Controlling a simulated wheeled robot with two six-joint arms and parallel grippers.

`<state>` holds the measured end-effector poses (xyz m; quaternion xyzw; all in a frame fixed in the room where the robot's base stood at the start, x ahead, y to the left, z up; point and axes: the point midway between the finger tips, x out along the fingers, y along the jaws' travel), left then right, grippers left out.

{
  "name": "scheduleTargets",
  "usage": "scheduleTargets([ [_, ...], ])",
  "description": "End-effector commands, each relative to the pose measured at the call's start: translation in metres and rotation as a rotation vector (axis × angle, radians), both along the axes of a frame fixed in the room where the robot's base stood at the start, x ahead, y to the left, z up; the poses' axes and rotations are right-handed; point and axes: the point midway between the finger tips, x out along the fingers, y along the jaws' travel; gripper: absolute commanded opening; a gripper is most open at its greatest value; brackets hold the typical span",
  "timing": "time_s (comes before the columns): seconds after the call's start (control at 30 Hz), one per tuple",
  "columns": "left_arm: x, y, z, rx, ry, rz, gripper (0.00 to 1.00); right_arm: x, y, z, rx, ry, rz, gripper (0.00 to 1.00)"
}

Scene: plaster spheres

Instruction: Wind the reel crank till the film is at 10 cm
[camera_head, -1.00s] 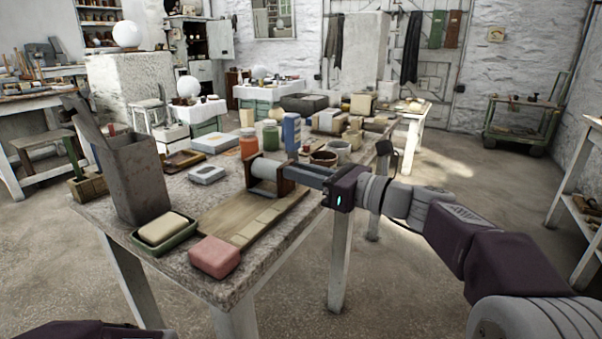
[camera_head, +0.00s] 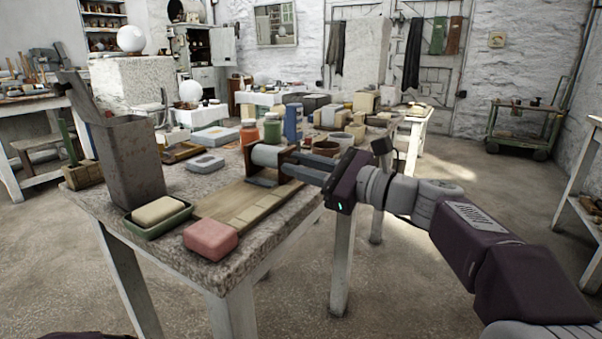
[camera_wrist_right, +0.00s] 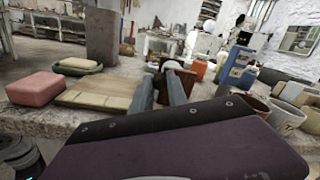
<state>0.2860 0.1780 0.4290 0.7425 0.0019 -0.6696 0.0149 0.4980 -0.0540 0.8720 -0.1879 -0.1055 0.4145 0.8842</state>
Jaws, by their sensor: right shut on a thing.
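The reel (camera_head: 266,155) is a pale grey drum between brown wooden side plates, on a long wooden board (camera_head: 225,203) with lighter square marks along it. A short dark grey strip, which looks like the film (camera_head: 261,182), shows on the board just below the drum. My right gripper (camera_head: 287,166) comes in from the right, its fingers at the reel's right side plate. It is shut on what seems to be the crank, mostly hidden by the fingers. The reel (camera_wrist_right: 172,65) also shows beyond the fingertips in the right wrist view. My left gripper is out of view.
A pink block (camera_head: 210,239), a green tray with a cream block (camera_head: 160,216) and a tall grey container (camera_head: 132,160) stand at the table's front left. An orange jar (camera_head: 249,135), a blue carton (camera_head: 293,122) and pots stand behind the reel.

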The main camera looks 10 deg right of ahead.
Motion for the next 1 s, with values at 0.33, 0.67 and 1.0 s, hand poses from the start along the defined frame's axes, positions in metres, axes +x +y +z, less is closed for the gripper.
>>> scheduleTargets([
  [0.33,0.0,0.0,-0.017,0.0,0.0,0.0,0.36,-0.001,0.001,-0.007,-0.076,-0.102,0.001,0.0],
  [0.67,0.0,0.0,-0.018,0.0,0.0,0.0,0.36,-0.001,0.001,-0.007,-0.088,-0.116,0.0,0.0],
  [1.0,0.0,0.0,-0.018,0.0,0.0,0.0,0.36,-0.001,0.001,-0.006,-0.086,-0.115,0.001,0.4],
])
